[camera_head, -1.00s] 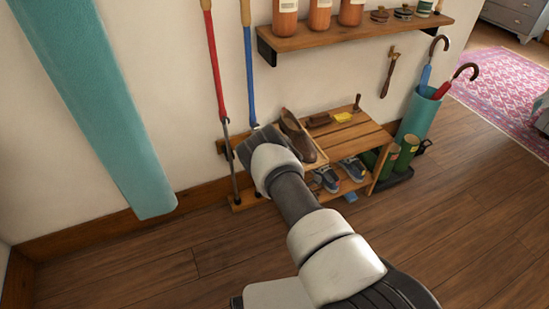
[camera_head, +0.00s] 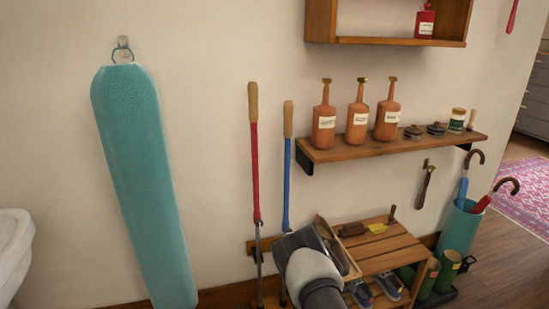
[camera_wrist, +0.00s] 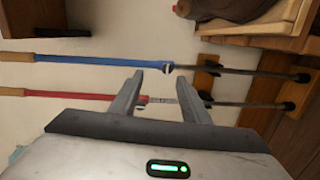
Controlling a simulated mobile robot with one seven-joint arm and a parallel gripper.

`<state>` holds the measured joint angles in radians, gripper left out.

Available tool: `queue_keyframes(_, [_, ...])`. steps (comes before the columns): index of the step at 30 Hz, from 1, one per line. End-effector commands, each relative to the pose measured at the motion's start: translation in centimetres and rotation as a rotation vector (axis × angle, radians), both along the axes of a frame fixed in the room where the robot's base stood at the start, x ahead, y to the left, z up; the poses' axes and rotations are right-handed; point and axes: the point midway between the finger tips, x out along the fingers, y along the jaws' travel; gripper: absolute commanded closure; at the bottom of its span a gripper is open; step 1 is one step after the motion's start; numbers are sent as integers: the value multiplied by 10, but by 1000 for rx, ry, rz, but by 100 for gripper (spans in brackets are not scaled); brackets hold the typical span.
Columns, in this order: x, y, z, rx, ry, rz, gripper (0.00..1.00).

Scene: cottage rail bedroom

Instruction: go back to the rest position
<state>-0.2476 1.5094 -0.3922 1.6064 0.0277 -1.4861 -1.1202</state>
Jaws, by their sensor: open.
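My gripper (camera_wrist: 160,88) is open and empty in the wrist view, its two fingers apart. Beyond the fingers are a blue-handled pole (camera_wrist: 100,62) and a red-handled pole (camera_wrist: 85,96), which look sideways there. In the head view my arm reaches up from the bottom, in front of the left end of the wooden shoe bench (camera_head: 385,250). The fingertips are hidden there. The red pole (camera_head: 255,160) and blue pole (camera_head: 287,165) stand upright against the wall just above and left of my arm. A brown shoe (camera_head: 330,240) sits at the bench's left end, close beside my gripper.
A wall shelf (camera_head: 390,147) with several bottles and tins is above the bench. A teal ironing board (camera_head: 145,190) hangs at left, near a white basin (camera_head: 12,250). An umbrella stand (camera_head: 460,225) and green boots (camera_head: 445,270) are at right. Open wall lies between board and poles.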

Motion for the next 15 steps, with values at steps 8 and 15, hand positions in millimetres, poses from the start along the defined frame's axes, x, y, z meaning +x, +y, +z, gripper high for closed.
queue_keyframes(8, [45,-36,134,328,190,-259,58])
queue_keyframes(15, [11,-48,239,647,378,-430,58])
